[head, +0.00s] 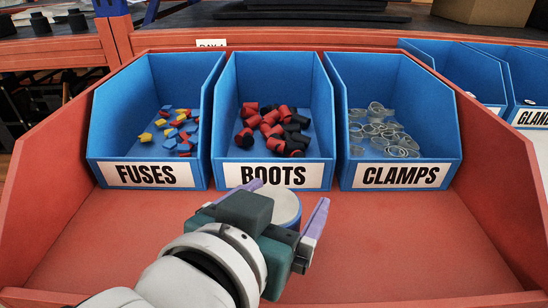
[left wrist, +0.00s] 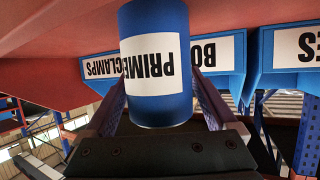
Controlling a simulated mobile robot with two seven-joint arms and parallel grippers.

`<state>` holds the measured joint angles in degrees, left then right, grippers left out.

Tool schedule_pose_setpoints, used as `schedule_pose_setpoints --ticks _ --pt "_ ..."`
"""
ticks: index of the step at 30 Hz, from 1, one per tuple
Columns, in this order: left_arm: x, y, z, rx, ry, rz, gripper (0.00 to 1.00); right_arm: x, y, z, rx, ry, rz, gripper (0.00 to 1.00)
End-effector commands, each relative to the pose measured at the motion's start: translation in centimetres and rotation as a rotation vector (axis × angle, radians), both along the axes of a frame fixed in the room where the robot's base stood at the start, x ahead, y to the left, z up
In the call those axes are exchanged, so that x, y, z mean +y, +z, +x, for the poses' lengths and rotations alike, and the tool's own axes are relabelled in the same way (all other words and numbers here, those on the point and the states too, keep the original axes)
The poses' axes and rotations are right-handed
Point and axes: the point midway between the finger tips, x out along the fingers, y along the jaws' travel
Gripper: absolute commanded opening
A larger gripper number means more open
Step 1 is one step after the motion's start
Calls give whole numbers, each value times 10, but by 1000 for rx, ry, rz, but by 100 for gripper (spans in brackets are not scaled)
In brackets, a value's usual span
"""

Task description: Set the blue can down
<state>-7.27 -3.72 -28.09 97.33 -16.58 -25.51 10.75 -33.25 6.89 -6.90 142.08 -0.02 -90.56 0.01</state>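The blue can (head: 286,207) is between the fingers of my left gripper (head: 291,192), in front of the boots bin. In the head view its pale round top and a little of its blue side show; my gripper hides the rest. In the left wrist view the blue can (left wrist: 157,108) shows upside down with a white "PRIME" label, and the fingers of my left gripper (left wrist: 158,78) lie along its two sides. It looks upright over the red tray (head: 390,255). I cannot tell whether its base touches the tray. My right gripper is not in view.
Three blue bins stand along the tray's back: fuses (head: 150,115), boots (head: 245,85) and clamps (head: 390,85), each holding small parts. More blue bins (head: 470,75) stand at the right. Red walls bound the tray. Its floor is clear left and right of my gripper.

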Motion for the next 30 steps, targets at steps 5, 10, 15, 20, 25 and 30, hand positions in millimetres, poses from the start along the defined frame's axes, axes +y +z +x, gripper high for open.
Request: schedule_pose_setpoints --ticks 5,10,15,20,25,30 --pt "0 0 0 0 0 0 70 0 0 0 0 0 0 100" --pt "0 0 0 0 0 1 50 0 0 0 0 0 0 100" --pt "0 0 0 0 0 1 31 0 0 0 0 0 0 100" --pt "0 0 0 0 0 1 13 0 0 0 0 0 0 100" --pt "0 0 0 0 0 1 0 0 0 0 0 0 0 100" --pt "0 1 0 -2 0 0 0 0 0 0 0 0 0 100"
